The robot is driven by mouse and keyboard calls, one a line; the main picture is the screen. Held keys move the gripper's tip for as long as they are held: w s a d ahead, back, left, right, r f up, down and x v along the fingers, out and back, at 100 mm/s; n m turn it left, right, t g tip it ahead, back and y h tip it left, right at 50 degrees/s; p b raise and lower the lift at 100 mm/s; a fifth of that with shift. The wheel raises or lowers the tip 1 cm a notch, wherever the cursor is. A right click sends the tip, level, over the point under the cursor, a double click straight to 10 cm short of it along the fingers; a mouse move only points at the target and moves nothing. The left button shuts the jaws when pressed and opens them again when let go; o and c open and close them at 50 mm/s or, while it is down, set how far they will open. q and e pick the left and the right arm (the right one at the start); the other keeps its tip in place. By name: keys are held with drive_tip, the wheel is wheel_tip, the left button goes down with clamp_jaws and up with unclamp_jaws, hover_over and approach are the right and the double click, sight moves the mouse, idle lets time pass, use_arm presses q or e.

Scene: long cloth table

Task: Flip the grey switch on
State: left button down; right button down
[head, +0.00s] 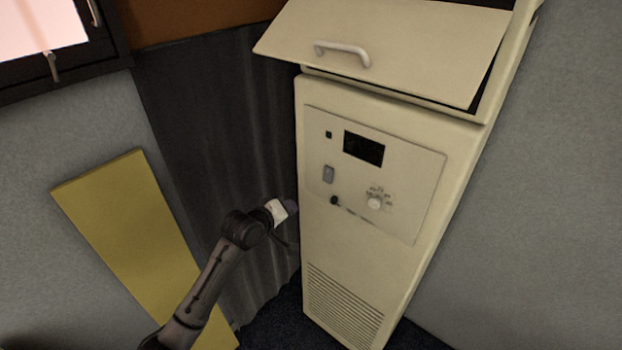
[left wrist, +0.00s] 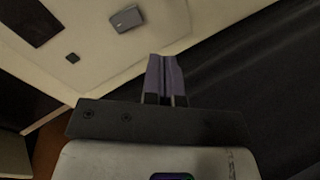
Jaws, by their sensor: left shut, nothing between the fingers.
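The grey switch (head: 328,174) is a small upright rocker on the front panel of a cream cabinet, left of the dial and below the dark display. It also shows in the left wrist view (left wrist: 126,19), near the top, up and left of my fingertips. Which way it is set is too small to tell. My left gripper (head: 291,206) is at the cabinet's left edge in the head view, below and left of the switch. Its purple fingers (left wrist: 166,75) are together and empty, apart from the switch. My right gripper is not in view.
The cream cabinet (head: 350,255) has a tilted lid with a handle (head: 342,52) above the panel. A dial (head: 375,201), a dark display (head: 364,147) and a small black knob (head: 335,200) are near the switch. A dark curtain (head: 215,120) and a yellow board (head: 130,220) stand to the left.

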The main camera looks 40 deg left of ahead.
sight(328, 179)
use_arm(q)
drive_tip(key=n, duration=0.2)
drive_tip(key=r+n+t, duration=0.1)
drive_tip(key=n, duration=0.1)
drive_tip(key=r+n, duration=0.1)
drive_tip(key=n, duration=0.1)
drive_tip(key=shift+w+d+r+t, duration=0.2)
drive_tip(key=shift+w+d+t, duration=0.05)
drive_tip(key=shift+w+t, duration=0.15)
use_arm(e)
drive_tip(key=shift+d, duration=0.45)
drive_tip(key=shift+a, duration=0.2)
